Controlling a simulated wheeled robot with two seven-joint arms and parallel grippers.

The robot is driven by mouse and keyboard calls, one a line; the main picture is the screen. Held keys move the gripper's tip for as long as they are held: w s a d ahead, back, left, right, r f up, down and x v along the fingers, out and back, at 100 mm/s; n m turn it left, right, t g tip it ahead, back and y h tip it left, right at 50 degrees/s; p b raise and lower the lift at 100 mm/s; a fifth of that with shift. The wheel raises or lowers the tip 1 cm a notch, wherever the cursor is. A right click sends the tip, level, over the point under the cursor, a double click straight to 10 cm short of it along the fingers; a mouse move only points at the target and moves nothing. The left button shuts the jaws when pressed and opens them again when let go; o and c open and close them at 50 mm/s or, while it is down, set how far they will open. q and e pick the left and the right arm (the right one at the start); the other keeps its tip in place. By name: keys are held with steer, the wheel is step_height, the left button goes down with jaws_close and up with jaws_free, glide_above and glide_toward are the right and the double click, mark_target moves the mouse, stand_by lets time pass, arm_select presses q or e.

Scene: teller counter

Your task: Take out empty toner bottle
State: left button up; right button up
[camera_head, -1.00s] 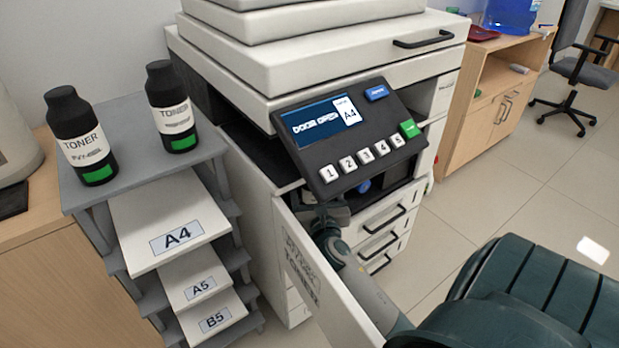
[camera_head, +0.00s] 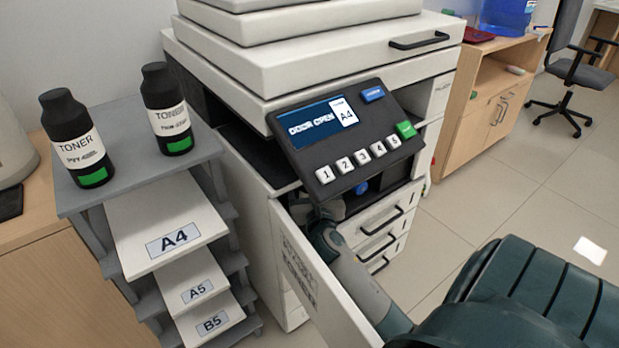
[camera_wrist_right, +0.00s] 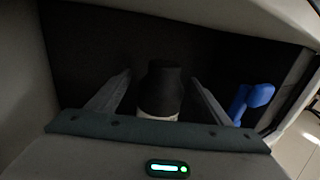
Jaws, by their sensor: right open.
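In the right wrist view, a black toner bottle (camera_wrist_right: 163,86) with a pale label band stands in the dark printer bay. My right gripper (camera_wrist_right: 160,88) is open, with one finger on each side of the bottle; I cannot tell whether they touch it. In the head view, my right arm reaches into the printer (camera_head: 330,60) behind its open front door (camera_head: 310,275), and the gripper is hidden there. The printer's screen (camera_head: 322,122) reads "DOOR OPEN". My left gripper is not in view.
Two black toner bottles with green marks, a left one (camera_head: 77,140) and a right one (camera_head: 167,108), stand on the grey shelf rack (camera_head: 120,120). A blue lever (camera_wrist_right: 252,100) is right of the gripper inside the bay. The open door borders my arm.

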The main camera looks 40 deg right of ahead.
steer(key=x, duration=0.3)
steer(key=shift+d+f+b, duration=0.2)
steer(key=shift+b, duration=0.1)
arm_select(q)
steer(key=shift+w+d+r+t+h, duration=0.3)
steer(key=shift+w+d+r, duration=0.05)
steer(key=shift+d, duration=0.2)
arm_select(e)
steer(key=shift+w+d, duration=0.35)
steer(key=shift+w, duration=0.2)
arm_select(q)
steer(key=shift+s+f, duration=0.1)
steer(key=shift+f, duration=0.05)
arm_select(e)
steer(key=shift+c, duration=0.5)
steer(key=c, duration=1)
steer(key=shift+c, duration=1.3)
steer(key=shift+r, duration=0.15)
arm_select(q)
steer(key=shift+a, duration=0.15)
